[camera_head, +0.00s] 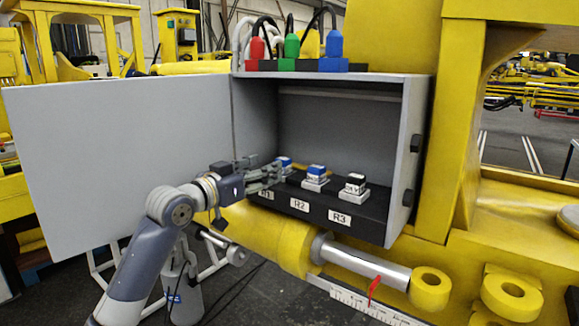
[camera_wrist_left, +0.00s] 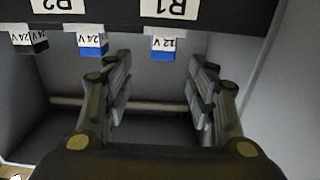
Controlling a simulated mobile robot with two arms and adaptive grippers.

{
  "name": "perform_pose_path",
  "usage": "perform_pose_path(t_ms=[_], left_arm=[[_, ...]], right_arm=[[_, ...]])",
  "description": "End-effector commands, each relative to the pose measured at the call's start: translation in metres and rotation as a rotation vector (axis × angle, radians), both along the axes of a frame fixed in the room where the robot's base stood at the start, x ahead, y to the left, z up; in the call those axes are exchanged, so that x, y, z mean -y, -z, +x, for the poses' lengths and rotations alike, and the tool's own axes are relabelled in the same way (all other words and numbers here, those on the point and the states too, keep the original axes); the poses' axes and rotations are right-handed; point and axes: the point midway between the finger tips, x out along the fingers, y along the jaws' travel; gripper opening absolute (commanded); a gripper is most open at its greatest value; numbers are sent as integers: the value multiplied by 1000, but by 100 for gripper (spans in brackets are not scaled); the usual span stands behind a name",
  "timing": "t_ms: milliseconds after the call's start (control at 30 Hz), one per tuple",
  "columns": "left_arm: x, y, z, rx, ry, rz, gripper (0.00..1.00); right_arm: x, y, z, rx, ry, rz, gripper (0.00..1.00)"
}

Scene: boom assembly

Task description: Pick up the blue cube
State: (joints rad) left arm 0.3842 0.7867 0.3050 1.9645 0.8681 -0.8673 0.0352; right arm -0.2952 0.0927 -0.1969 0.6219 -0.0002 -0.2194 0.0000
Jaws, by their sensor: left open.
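Two small blue cubes with white labels stand in the cabinet on white bases. One blue cube (camera_head: 285,161) is at R1, partly hidden by my left gripper (camera_head: 275,171). The other blue cube (camera_head: 317,171) is at R2. In the left wrist view the R1 cube (camera_wrist_left: 164,48), marked 12 V, shows between the fingertips of my open left gripper (camera_wrist_left: 158,68). The fingers do not clearly touch it. The R2 cube (camera_wrist_left: 93,46), marked 24 V, is left of the fingers there. My right gripper is not in view.
A black cube (camera_head: 356,181) stands at R3. The black strip (camera_head: 319,206) runs along the cabinet's (camera_head: 412,130) front edge. The cabinet's grey door (camera_head: 120,160) is open to the left. Red, green and blue plugs (camera_head: 292,46) stand on top.

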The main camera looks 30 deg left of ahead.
Motion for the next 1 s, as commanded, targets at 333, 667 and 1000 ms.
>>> perform_pose_path(t_ms=[333, 667, 1000], left_arm=[[4, -1, 40, -1, 0, 0, 52], [7, 2, 81, -2, 1, -2, 52], [8, 6, 89, -2, 0, 2, 52]], right_arm=[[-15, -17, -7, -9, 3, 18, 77], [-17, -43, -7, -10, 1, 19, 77], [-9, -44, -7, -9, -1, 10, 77]])
